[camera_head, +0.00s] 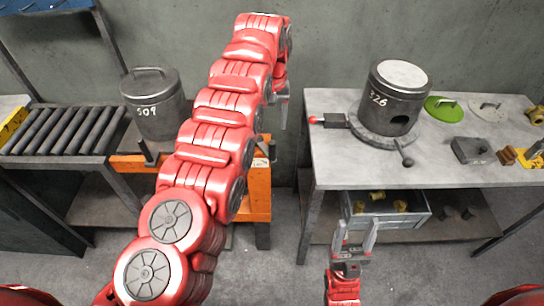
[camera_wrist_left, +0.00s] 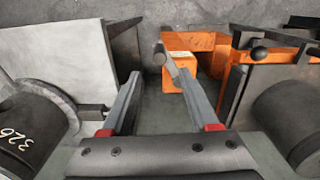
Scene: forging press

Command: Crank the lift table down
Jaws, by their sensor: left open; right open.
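The orange lift table (camera_head: 258,200) stands between the roller conveyor and the grey workbench, partly hidden by my left arm. A grey cylinder marked 509 (camera_head: 155,110) rests on it. My left gripper (camera_head: 278,108) hangs over the gap at the table's right side, apart from the bench. In the left wrist view its two fingers are spread and empty, pointing at the orange box (camera_wrist_left: 181,68) of the lift table. A small grey rounded part (camera_wrist_left: 160,49), perhaps the crank's end, shows near the right fingertip; contact is unclear. My right gripper (camera_head: 356,238) is open and empty before the bench.
The grey workbench (camera_head: 335,160) carries a cylinder marked 326 (camera_head: 395,98) in a clamp-like holder with a red-knobbed lever (camera_head: 313,119), plus several small parts. A grey bin (camera_head: 390,218) sits below. The roller conveyor (camera_head: 62,130) is at left. A concrete wall stands behind.

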